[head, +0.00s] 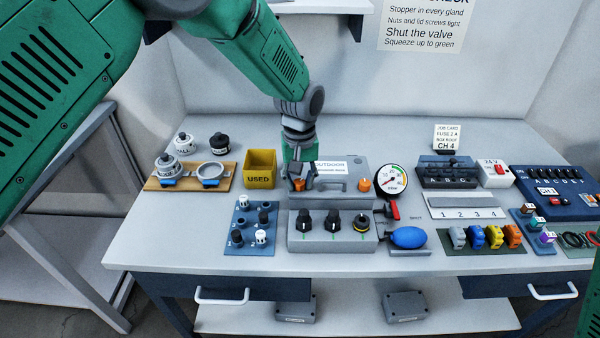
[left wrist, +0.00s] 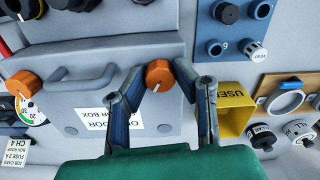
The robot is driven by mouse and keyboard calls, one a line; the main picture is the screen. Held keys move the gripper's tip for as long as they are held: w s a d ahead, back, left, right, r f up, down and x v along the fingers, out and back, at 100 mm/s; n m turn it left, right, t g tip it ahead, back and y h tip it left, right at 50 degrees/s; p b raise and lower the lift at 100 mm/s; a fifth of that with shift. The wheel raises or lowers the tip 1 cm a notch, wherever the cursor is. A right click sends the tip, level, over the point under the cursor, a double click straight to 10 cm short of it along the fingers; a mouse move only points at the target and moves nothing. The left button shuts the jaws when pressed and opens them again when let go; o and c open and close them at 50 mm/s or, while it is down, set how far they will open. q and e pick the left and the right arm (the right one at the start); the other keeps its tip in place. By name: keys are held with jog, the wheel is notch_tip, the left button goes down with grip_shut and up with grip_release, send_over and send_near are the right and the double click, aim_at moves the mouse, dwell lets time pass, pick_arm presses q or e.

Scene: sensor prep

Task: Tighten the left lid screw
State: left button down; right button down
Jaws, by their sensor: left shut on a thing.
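The left lid screw (head: 299,185) is an orange knob at the left of the grey outdoor box lid (head: 345,174). In the left wrist view the same screw (left wrist: 159,76) sits between my two fingers, with a pale mark on its face. My left gripper (left wrist: 160,80) is shut on this screw, and in the head view my left gripper (head: 298,180) comes down on it from above. The right lid screw (head: 364,185) is a like orange knob, also seen in the left wrist view (left wrist: 23,84). My right gripper is not in view.
A lid handle (head: 330,183) lies between the screws. A pressure gauge (head: 391,180) and red valve handle (head: 392,210) stand to the right. A yellow USED bin (head: 260,168) stands to the left.

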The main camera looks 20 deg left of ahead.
pick_arm(q)
jog(key=m+p, duration=0.1)
jog(key=m, duration=0.2)
jog(key=shift+w+r, duration=0.1)
jog(key=shift+r, duration=0.05)
jog(key=m+p, duration=0.2)
jog(key=m, duration=0.1)
jog(key=shift+m, duration=0.3)
jog(key=m+p, duration=0.1)
jog(key=m, duration=0.2)
jog(key=shift+m, duration=0.3)
jog(key=m, duration=0.4)
jog(key=shift+m+p, duration=0.3)
jog(key=shift+p, duration=0.1)
jog(key=m, duration=0.3)
jog(key=shift+w, duration=0.1)
jog(key=m, duration=0.4)
jog(key=shift+p, duration=0.35)
jog(key=m, duration=0.4)
jog(key=shift+m, duration=2.1)
